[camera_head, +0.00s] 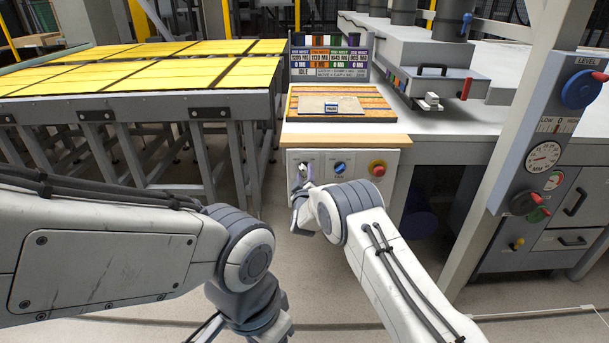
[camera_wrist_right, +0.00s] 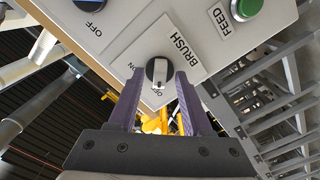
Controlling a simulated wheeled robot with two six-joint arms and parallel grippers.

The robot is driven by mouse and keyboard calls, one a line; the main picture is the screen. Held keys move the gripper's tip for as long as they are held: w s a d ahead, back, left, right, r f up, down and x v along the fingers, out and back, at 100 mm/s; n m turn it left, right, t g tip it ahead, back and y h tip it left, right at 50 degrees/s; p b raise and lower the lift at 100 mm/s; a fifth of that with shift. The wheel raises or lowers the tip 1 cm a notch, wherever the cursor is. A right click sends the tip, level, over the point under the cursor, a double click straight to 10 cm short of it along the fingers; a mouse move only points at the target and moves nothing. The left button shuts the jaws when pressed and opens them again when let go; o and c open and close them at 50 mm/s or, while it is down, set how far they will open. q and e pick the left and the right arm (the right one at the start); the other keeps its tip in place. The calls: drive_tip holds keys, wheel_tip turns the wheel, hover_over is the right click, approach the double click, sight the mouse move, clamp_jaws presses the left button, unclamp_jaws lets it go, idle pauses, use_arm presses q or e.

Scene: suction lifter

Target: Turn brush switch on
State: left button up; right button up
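The brush switch is a round dark knob with a pale grip bar (camera_wrist_right: 157,72). It sits on a light panel beside the word BRUSH, with ON and OFF marks around it. In the head view it is on the left of the control panel (camera_head: 324,185), mostly covered by my gripper. My right gripper (camera_wrist_right: 157,78) is open, with one purple finger on each side of the knob. Small gaps seem to show, and I cannot tell whether a finger touches. It also shows in the head view (camera_head: 302,178). My left arm comes in from the left; its fingers are out of view.
A blue knob (camera_head: 340,168) and a red button (camera_head: 377,168) sit to the right on the panel. A green FEED button (camera_wrist_right: 245,8) is near the switch. A wooden board (camera_head: 340,103) lies above, and yellow-topped tables (camera_head: 140,70) stand left.

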clamp_jaws()
drive_tip(key=m+b, duration=0.2)
drive_tip(key=b, duration=0.1)
drive_tip(key=shift+f+m, duration=0.15)
drive_tip(key=shift+m, duration=0.25)
drive_tip(key=m+b, duration=1)
drive_tip(key=shift+m, duration=0.4)
drive_tip(key=m+b, duration=0.3)
drive_tip(key=shift+b, duration=0.35)
drive_tip(key=shift+m+b, duration=0.4)
drive_tip(key=shift+m, duration=0.3)
